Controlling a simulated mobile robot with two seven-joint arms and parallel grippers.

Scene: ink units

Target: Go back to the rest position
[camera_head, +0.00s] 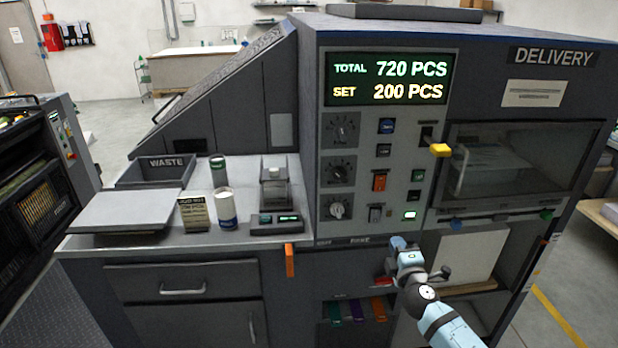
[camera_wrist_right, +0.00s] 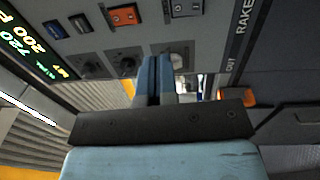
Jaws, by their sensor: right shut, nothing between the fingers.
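My right arm, light blue, comes in from the bottom right of the head view. Its gripper (camera_head: 398,243) is in front of the machine, just below the control panel (camera_head: 385,140). In the right wrist view the two blue fingers (camera_wrist_right: 158,72) are together with nothing between them. They point toward the panel's lower edge, and a knob shows partly behind them. I cannot tell the exact gap to the panel. My left gripper is not in view.
The display (camera_head: 390,78) reads TOTAL 720 PCS, SET 200 PCS. A yellow-tipped handle (camera_head: 440,150) sticks out beside the delivery window. An orange handle (camera_head: 290,260) stands out from the counter edge.

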